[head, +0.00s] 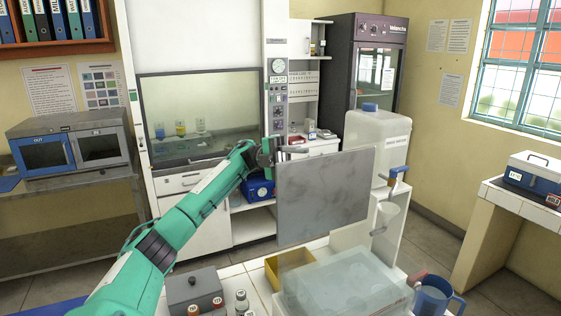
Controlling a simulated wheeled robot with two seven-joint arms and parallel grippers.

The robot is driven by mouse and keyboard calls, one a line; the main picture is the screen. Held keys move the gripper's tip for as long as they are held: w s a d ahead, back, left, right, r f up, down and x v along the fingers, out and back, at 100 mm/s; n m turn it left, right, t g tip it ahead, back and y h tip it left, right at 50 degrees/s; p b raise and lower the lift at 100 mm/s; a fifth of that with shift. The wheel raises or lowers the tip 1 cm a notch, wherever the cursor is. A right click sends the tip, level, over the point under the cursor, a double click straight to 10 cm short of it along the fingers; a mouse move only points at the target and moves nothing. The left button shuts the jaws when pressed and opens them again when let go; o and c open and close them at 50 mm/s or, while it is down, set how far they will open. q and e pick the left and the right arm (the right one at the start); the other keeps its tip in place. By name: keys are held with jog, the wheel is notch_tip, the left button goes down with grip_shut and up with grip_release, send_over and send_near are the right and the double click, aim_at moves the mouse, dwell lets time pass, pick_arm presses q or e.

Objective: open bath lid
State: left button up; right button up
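A blue box with a pale grey lid and a dark carry handle, which looks like the bath (533,182), stands on a tiled counter at the far right. Its lid (538,162) looks shut. My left gripper (284,148) is far to the left of it, near the upper left corner of an upright grey panel (325,198). I cannot tell whether the gripper touches the panel or whether its fingers are open. My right gripper is not in view.
A clear box (345,285), a yellow tray (288,268), small bottles and a blue jug (435,296) crowd the front counter. A carboy (376,140) stands behind the panel. Open floor lies before the right counter.

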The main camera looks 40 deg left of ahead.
pick_arm(q)
jog(key=b+v, duration=0.3)
jog(key=v, duration=0.9)
jog(key=shift+a, duration=0.1)
jog(key=shift+f, duration=0.15)
